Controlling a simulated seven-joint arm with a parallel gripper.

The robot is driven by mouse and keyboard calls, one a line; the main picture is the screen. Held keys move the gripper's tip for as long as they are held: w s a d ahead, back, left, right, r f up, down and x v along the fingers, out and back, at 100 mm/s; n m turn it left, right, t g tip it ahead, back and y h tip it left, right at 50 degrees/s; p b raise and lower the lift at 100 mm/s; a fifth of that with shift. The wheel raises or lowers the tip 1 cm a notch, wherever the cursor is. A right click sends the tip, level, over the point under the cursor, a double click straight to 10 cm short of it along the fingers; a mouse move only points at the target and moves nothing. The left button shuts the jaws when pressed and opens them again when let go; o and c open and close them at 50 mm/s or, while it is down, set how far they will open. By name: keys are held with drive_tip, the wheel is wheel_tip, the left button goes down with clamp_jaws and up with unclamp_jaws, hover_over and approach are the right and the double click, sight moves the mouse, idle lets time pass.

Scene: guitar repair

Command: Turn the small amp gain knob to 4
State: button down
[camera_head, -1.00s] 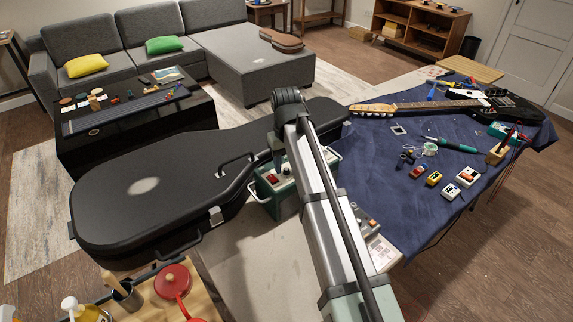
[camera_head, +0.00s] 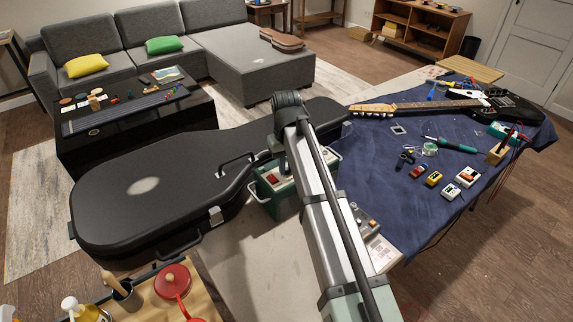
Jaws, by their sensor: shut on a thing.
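The small amp is a green box (camera_head: 260,196) with pale handles and a red switch (camera_head: 272,178) on top. It stands between the black guitar case and the blue-covered table. My arm reaches over it from the lower right and bends down at a dark wrist joint. My gripper (camera_head: 282,164) points down at the amp's top, right of the red switch, and is shut on a small knob there. The fingertips and most of the knob are hidden by my arm, so the knob's setting and markings cannot be read.
The black guitar case (camera_head: 140,190) lies close on the left. The blue cloth (camera_head: 400,205) on the right holds pedals, tools and a guitar (camera_head: 420,105). A wooden board (camera_head: 200,300) with a red pot (camera_head: 173,281) is at the lower left.

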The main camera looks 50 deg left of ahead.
sight(287, 169)
drive_tip(key=shift+m, duration=0.3)
drive_tip(key=shift+m, duration=2.6)
drive_tip(key=c, duration=1)
unclamp_jaws()
drive_tip(key=shift+c, duration=0.2)
drive_tip(key=shift+r, duration=0.15)
wheel_tip(287, 169, up, 14)
drive_tip(key=shift+f, duration=0.25)
